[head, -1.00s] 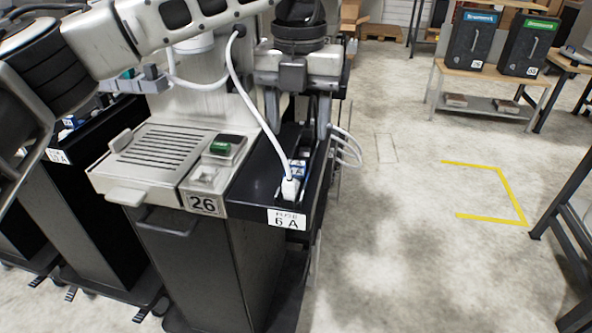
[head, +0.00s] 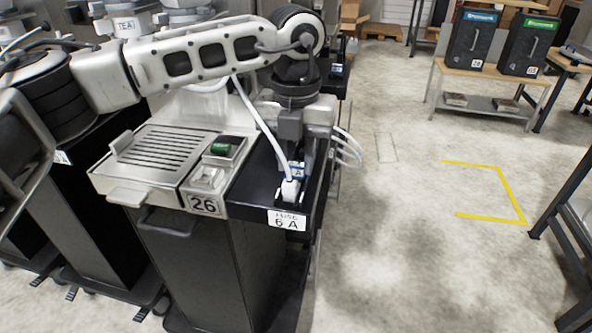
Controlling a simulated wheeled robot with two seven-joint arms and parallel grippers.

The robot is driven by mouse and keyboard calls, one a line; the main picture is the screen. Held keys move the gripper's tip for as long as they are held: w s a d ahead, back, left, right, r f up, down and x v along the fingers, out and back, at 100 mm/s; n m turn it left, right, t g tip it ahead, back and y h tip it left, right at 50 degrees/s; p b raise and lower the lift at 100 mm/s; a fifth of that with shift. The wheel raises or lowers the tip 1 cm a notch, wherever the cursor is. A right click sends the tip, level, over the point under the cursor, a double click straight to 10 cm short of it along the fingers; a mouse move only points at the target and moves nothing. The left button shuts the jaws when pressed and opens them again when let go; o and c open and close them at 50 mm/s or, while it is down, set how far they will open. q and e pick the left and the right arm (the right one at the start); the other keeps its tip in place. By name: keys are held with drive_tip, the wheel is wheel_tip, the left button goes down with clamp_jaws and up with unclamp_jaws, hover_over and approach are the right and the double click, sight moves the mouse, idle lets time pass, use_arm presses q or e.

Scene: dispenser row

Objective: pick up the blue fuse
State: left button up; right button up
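The blue fuse (head: 298,171) is a small blue and white piece in the black side tray (head: 262,190) marked "6 A", on the right of station 26. It is partly hidden by a white plug in front of it and by my gripper. My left gripper (head: 307,165) points down at the tray, with its fingers just above or beside the fuse. The fingers overlap in this view, so I cannot tell how far apart they are or whether they touch the fuse. My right gripper is out of view.
A white cable ends in the white plug (head: 290,190) in the tray's front. White cable loops (head: 350,150) stick out on the tray's right. A slotted drip plate (head: 165,145) and a green display (head: 219,148) lie left. The floor on the right is open.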

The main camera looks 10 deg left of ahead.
use_arm(q)
drive_tip(key=shift+c, duration=0.9)
drive_tip(key=shift+r, duration=0.1)
drive_tip(key=shift+r, duration=0.6)
drive_tip(key=s+d+r+b, duration=0.2)
drive_tip(key=s+r, duration=0.9)
drive_tip(key=s, duration=0.2)
drive_tip(key=shift+s+d+r, duration=0.35)
drive_tip(key=shift+s+d, duration=0.05)
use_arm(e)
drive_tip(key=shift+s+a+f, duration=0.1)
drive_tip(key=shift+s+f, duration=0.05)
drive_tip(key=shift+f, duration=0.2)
use_arm(q)
drive_tip(key=shift+r, duration=0.15)
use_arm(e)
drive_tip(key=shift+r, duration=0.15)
use_arm(q)
drive_tip(key=shift+r+p, duration=0.35)
drive_tip(key=shift+r, duration=0.1)
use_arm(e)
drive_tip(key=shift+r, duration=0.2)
use_arm(q)
drive_tip(key=shift+r+p, duration=0.35)
drive_tip(key=shift+r, duration=0.1)
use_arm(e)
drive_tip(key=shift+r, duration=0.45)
